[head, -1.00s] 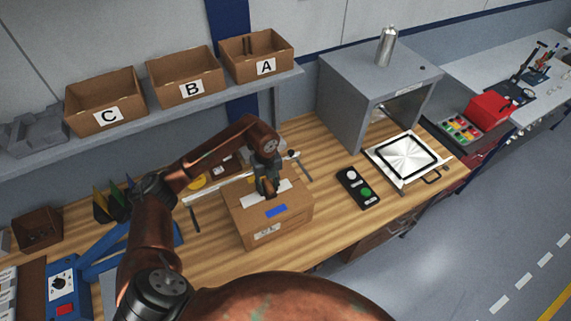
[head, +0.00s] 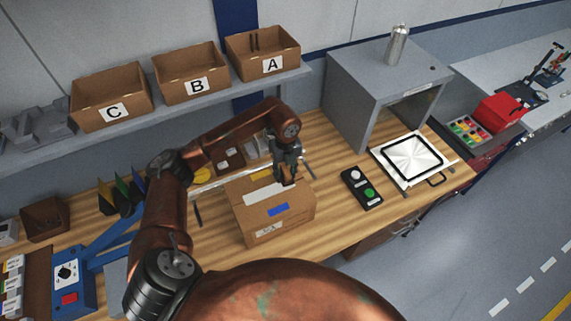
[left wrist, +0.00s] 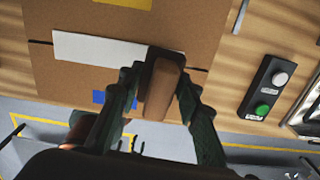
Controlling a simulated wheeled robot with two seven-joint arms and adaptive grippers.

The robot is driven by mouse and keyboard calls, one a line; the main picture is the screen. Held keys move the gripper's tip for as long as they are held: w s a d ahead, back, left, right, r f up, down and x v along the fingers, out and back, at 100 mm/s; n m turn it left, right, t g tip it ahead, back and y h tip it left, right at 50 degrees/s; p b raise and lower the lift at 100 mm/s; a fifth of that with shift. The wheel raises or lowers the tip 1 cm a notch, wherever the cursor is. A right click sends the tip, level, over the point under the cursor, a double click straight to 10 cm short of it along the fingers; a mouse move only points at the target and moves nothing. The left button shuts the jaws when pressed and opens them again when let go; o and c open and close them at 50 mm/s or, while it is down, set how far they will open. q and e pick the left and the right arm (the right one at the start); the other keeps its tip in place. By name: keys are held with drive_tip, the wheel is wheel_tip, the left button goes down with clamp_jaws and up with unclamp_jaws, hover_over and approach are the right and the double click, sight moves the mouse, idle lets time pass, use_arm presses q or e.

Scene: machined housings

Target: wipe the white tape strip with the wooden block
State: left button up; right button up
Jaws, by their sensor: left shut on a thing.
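The white tape strip (head: 266,194) lies across the top of a closed cardboard box (head: 246,215) on the workbench. In the left wrist view the strip (left wrist: 98,48) runs from the left to the block. My left gripper (head: 287,181) is shut on the wooden block (left wrist: 163,85), a brown block with a dark underside. The block is at the right end of the strip and covers that end; whether it touches the surface I cannot tell. My right gripper is not in view.
A blue patch (head: 278,209) and a yellow patch (head: 261,175) are also on the box. A black button panel (head: 362,188) stands to its right, near a grey open cabinet (head: 372,100). Bins line the shelf behind. Bare wood lies right of the box.

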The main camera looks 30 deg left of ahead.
sight(286, 169)
use_arm(q)
drive_tip(key=shift+w+r+p, duration=0.2)
drive_tip(key=shift+r+p, duration=0.2)
drive_tip(key=shift+r, duration=0.5)
drive_tip(key=shift+s+r+p, duration=0.1)
drive_tip(key=shift+r+p, duration=0.5)
drive_tip(key=shift+r, duration=0.6)
drive_tip(key=shift+f, duration=0.1)
